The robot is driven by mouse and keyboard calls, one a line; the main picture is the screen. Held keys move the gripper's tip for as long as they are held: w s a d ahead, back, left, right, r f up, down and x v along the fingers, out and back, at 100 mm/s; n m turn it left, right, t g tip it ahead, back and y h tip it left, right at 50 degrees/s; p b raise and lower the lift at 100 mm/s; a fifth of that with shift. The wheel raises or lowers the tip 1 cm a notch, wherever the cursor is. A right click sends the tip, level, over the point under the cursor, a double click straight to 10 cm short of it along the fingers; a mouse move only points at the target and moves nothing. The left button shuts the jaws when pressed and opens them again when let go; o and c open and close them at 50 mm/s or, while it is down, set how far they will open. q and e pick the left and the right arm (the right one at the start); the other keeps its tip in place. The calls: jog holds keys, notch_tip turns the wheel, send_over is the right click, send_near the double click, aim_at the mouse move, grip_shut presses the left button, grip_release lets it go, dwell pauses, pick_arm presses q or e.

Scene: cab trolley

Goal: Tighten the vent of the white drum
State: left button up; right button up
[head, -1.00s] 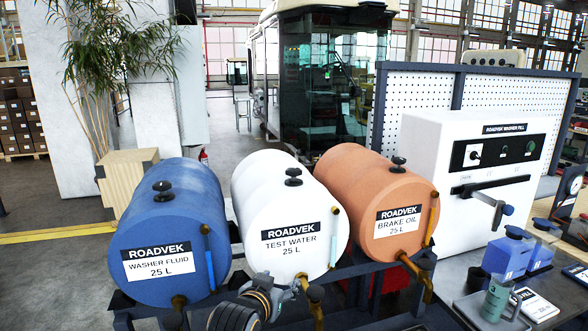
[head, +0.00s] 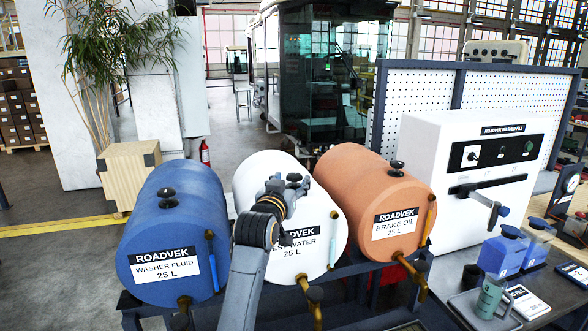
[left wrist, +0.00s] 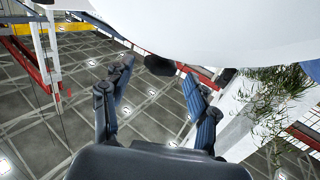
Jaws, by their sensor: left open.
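The white drum (head: 258,170), labelled TEST WATER 25 L, lies on its side in a rack between a blue drum and an orange one. Its black vent (head: 294,177) is on top, partly hidden by my left gripper (head: 286,186). The gripper is open right at the vent in the head view. In the left wrist view, the drum's white surface (left wrist: 220,30) fills the top, and the black vent (left wrist: 158,65) shows between the two spread fingers (left wrist: 157,76). I cannot tell whether the fingers touch it. My right gripper is not in view.
The blue drum (head: 175,225) with its own vent (head: 167,198) is at left; the orange drum (head: 365,185) with its vent (head: 396,168) is at right. A white washer-fill cabinet (head: 430,150) and blue bottles (head: 503,250) stand further right.

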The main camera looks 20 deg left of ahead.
aim_at(291, 178)
pick_arm(q)
jog(key=shift+w+a+p, duration=0.1)
jog(key=shift+w+p, duration=0.4)
jog(key=shift+w, duration=1.3)
jog(key=shift+c, duration=0.3)
jog(key=c, duration=1.1)
jog(key=shift+h, duration=0.3)
